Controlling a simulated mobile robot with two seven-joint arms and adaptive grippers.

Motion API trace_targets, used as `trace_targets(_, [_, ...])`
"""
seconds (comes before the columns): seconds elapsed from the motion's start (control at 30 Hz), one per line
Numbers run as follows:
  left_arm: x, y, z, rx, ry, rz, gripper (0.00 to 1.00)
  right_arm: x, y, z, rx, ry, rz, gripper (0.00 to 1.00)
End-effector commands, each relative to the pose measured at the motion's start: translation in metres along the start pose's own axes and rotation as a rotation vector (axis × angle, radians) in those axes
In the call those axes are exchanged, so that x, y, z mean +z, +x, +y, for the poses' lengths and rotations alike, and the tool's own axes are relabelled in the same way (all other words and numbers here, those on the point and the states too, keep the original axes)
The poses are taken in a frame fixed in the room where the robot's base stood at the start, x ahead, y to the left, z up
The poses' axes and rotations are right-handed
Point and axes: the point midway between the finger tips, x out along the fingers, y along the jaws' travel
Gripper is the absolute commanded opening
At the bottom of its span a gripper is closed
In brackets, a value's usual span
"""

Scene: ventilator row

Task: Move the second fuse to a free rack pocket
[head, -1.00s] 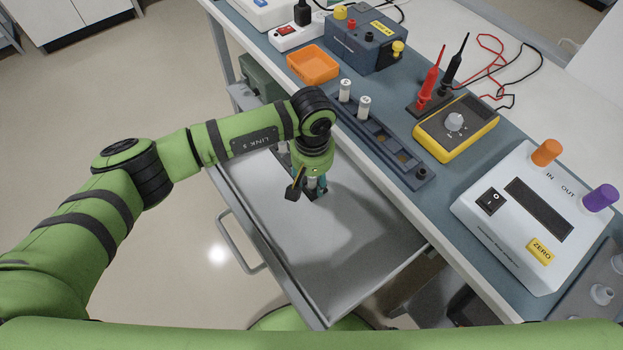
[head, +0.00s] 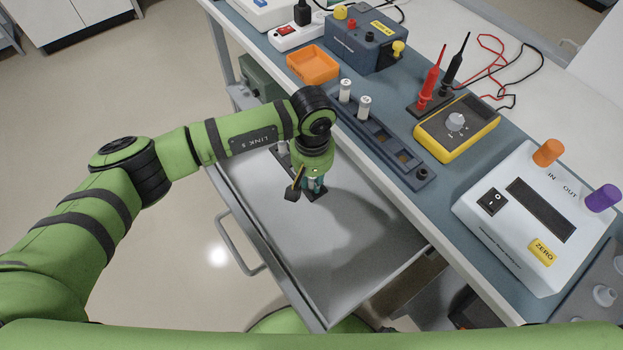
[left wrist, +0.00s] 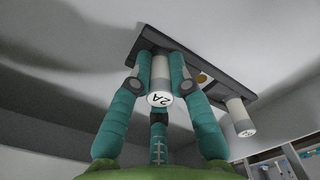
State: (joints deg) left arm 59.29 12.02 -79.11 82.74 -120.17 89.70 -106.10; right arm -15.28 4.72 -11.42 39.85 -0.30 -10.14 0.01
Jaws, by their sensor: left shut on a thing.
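My left gripper (head: 314,187) is inside the open drawer, pointing down. In the left wrist view its teal fingers (left wrist: 160,80) are shut on a white and grey fuse marked 2A (left wrist: 160,94). This fuse stands at a dark holder strip (left wrist: 222,82); whether its base is still seated I cannot tell. Another fuse (left wrist: 240,118) stands farther along the strip. On the bench, a dark blue rack (head: 372,135) holds two white-topped fuses (head: 364,107) at its far end; its nearer pockets look empty. My right gripper is not in view.
The grey drawer (head: 350,260) sticks out below the bench edge. An orange tray (head: 313,64) is beyond the rack. A yellow meter (head: 456,128) and a white instrument (head: 535,215) stand to its right. Much of the drawer floor is clear.

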Motion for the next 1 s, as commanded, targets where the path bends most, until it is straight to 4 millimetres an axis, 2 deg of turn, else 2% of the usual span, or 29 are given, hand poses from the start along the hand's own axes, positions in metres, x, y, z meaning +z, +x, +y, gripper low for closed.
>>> trace_targets(0.6, [-0.001,-0.019,0.0,0.0,0.0,0.001,0.0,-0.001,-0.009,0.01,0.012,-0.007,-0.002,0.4])
trace_targets(1.0, [-0.001,-0.035,0.0,0.0,0.0,0.001,0.0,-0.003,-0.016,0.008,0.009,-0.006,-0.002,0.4])
